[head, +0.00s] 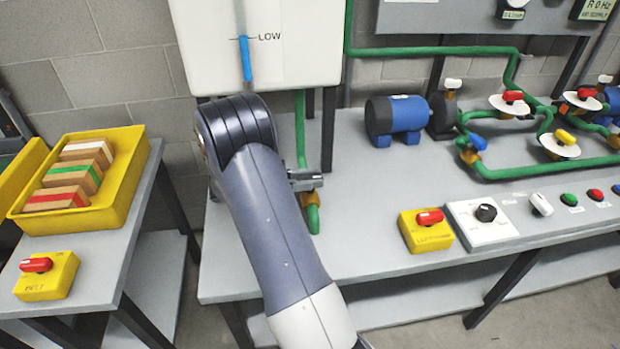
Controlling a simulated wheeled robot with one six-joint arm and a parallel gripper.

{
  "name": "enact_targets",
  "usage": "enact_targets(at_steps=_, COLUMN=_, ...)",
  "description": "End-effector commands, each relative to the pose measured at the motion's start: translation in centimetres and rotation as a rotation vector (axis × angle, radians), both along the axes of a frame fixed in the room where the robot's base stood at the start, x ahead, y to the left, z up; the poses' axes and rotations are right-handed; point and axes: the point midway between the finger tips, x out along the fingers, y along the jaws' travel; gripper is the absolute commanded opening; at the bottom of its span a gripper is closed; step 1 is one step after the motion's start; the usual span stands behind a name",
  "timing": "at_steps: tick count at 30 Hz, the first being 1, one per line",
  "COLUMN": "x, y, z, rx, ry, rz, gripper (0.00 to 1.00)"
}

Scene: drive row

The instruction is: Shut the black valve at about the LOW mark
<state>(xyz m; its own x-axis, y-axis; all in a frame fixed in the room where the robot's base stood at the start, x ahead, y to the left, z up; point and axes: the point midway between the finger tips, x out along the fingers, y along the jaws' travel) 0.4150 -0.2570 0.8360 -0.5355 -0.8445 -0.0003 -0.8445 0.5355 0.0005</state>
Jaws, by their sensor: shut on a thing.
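The white tank (190,62) carries a level strip with a LOW mark (269,37). The top of the blue column (246,62) stands at about the LOW line. A green pipe (300,130) drops from the tank to a brass valve body (309,198) above the bench. My gripper (305,180), partly hidden behind my arm, is at this valve and shut on its black handle. The handle itself is mostly covered, so its angle cannot be told.
A blue motor (394,115) and green pipes with coloured valves stand to the right. A yellow switch box (425,238) and white dial panel (480,225) sit at the bench front. A yellow crate (120,190) with blocks and another yellow box (47,280) are left.

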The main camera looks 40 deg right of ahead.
Motion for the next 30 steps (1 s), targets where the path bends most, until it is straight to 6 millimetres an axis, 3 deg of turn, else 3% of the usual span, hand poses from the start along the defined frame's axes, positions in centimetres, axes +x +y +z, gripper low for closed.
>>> enact_targets(at_steps=1, x=0.0, y=0.0, z=0.0, rx=-0.001, ry=0.0, rz=-0.003, gripper=0.01)
enact_targets(at_steps=2, x=0.0, y=0.0, z=0.0, rx=-0.001, ry=0.0, rz=-0.003, gripper=0.26)
enact_targets(at_steps=9, x=0.0, y=0.0, z=0.0, rx=-0.001, ry=-0.001, rz=-0.001, gripper=0.45)
enact_targets(at_steps=20, x=0.5, y=0.7, z=0.0, rx=-0.001, ry=-0.002, rz=0.002, gripper=0.45)
enact_targets(at_steps=30, x=4.0, y=6.2, z=0.0, rx=-0.001, ry=-0.001, rz=0.004, gripper=0.45)
